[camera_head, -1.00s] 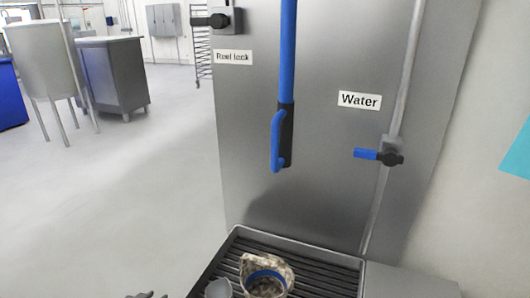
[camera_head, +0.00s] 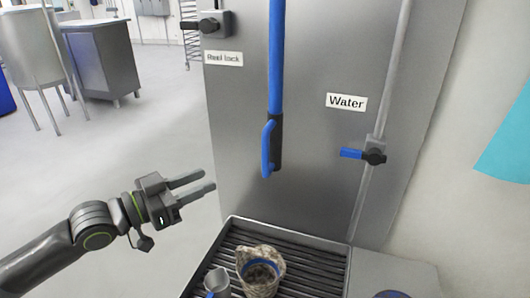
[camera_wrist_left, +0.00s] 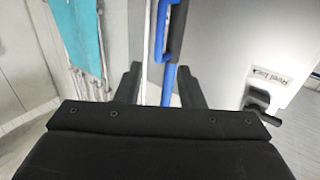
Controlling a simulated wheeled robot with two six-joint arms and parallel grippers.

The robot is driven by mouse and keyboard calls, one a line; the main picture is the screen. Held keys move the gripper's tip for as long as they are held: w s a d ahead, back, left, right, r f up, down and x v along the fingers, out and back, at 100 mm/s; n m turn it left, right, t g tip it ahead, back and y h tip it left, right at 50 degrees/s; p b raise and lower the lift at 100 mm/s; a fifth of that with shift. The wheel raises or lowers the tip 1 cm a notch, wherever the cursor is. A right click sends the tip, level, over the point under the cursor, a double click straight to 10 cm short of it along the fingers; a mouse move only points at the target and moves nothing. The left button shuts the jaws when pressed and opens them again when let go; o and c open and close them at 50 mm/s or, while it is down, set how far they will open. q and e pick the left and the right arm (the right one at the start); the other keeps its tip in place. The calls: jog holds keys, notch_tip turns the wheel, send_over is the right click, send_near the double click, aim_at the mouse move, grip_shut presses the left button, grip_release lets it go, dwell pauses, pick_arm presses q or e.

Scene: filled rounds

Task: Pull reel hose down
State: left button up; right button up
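The blue reel hose (camera_head: 276,60) hangs straight down in front of a steel panel. Its lower end has a black nozzle with a blue loop handle (camera_head: 267,148). My left gripper (camera_head: 205,183) is open and empty, to the left of the handle and a little below it, apart from it. In the left wrist view, the blue hose (camera_wrist_left: 169,88) and handle show beyond and between the two open fingers (camera_wrist_left: 160,85). My right gripper is not in view.
A reel lock lever (camera_head: 208,24) is at the panel's upper left. A blue water valve (camera_head: 362,155) sits on a pipe at right. Below, a slatted grate (camera_head: 310,265) holds a patterned bucket (camera_head: 262,272) and a small grey cup (camera_head: 217,281).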

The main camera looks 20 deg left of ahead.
aim_at(265, 171)
pick_arm(q)
jog(key=p+x, duration=0.3)
jog(key=x, duration=1.3)
jog(key=shift+w+d+f, duration=0.1)
jog(key=shift+w+d, duration=0.1)
jog(key=shift+w, duration=0.2)
grip_shut()
